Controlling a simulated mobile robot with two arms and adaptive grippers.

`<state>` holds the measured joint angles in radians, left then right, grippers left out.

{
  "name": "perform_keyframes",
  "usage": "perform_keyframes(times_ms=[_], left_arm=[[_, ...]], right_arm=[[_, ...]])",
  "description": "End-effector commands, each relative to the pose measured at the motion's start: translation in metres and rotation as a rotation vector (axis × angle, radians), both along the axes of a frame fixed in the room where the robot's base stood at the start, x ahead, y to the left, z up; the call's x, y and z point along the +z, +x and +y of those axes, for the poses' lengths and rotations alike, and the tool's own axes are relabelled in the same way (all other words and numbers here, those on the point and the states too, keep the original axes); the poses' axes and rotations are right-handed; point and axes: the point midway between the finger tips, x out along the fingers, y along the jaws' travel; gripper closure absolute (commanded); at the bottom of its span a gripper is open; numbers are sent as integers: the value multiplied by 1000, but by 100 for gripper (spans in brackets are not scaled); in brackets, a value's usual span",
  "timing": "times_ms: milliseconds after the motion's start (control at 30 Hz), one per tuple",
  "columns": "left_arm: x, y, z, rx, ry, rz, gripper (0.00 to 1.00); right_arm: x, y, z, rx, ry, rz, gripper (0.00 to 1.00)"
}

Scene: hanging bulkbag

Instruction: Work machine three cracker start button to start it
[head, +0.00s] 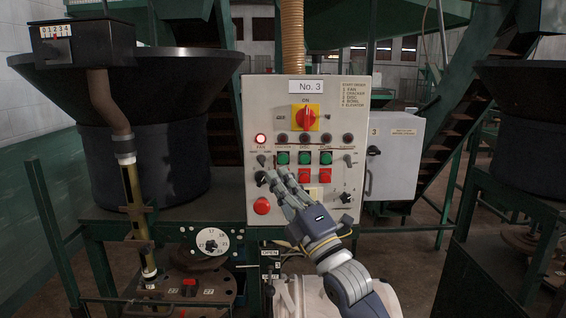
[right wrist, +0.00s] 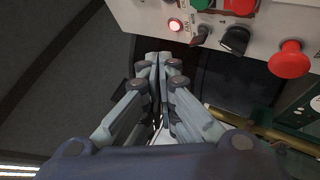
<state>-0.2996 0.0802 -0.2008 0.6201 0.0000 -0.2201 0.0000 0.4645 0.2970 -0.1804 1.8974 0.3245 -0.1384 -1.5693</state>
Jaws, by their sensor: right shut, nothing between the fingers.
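The grey control panel (head: 349,120) marked "No. 3" stands upright ahead. It has a row of three green buttons, the left one (head: 282,158), the middle one (head: 304,158) and the right one (head: 326,157). Their small labels are too blurred to read surely. Red buttons sit below; the left one is hidden behind my fingers. My right gripper (head: 280,174) is shut and empty, its fingertips in front of the panel just below the left green button. In the right wrist view its closed fingertips (right wrist: 160,58) show below the panel's edge; contact cannot be told. My left gripper is not in view.
The lit red fan lamp (head: 261,138) is at the panel's left. A red-yellow main switch (head: 306,117), black knobs and a red mushroom button (head: 262,206) are also there. A dark hopper (head: 150,130) stands left, a grey box (head: 395,155) right.

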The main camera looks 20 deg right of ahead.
Motion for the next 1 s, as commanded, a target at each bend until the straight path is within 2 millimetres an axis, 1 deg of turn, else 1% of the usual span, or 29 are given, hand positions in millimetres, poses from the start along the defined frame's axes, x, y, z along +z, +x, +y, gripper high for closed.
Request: perform_keyframes(times_ms=[100,300,500,700,1000], left_arm=[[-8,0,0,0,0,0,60],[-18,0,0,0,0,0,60],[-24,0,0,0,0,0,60],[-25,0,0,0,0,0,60],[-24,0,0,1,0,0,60]], right_arm=[[-2,17,-6,-3,-3,-1,100],[-1,44,-14,-3,-1,-1,100],[-1,62,-18,-2,-1,0,100],[0,68,-20,-2,-1,0,100],[0,68,-20,-1,0,0,100]])
